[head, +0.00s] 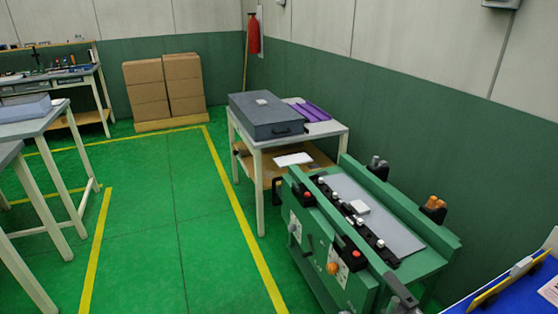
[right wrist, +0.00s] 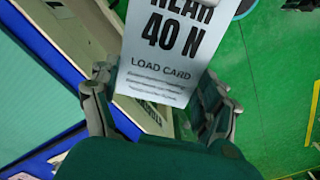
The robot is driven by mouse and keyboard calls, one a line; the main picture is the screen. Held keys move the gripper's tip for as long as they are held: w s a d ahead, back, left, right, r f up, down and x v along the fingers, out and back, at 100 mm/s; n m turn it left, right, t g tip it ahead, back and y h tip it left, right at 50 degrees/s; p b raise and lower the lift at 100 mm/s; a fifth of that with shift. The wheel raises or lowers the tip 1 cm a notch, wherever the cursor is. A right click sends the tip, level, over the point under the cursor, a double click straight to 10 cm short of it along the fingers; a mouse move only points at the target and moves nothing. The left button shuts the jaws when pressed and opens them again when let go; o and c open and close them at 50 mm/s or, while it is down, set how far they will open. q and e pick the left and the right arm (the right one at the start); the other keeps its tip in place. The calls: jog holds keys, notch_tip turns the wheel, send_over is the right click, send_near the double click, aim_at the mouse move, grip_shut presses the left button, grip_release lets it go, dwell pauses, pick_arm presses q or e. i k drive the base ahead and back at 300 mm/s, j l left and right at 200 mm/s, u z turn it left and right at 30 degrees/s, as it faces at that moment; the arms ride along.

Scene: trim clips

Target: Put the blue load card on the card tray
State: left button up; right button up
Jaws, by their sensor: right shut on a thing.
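In the right wrist view, my right gripper (right wrist: 156,88) is shut on a load card (right wrist: 160,50), with one finger at each side edge. The card's visible face is pale, nearly white, with dark print reading "40 N" and "LOAD CARD". Its top runs out of the picture, and I see no blue on this face. I cannot make out the card tray for certain in either view. My left gripper is not in view.
A blue surface (right wrist: 65,145) lies below and left of the card. In the head view, a blue board (head: 510,299) with a yellow strip is at bottom right. A green machine (head: 330,240) stands beside it, and a table with a grey case (head: 265,117) behind.

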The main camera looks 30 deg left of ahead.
aim_at(293, 159)
jog(key=i+j+u, duration=0.15)
jog(key=u, duration=0.2)
jog(key=i+u, duration=0.2)
jog(key=u, duration=0.15)
jog(key=i+j+u, duration=0.1)
jog(key=u, duration=0.25)
jog(key=i+u, duration=0.1)
jog(key=i, duration=0.45)
jog(key=i+l+u, duration=0.1)
jog(key=i, duration=0.45)
jog(key=i+l+u, duration=0.15)
jog(key=i, duration=0.45)
jog(key=i+l+u, duration=0.1)
jog(key=i+l, duration=0.15)
jog(key=i, duration=0.3)
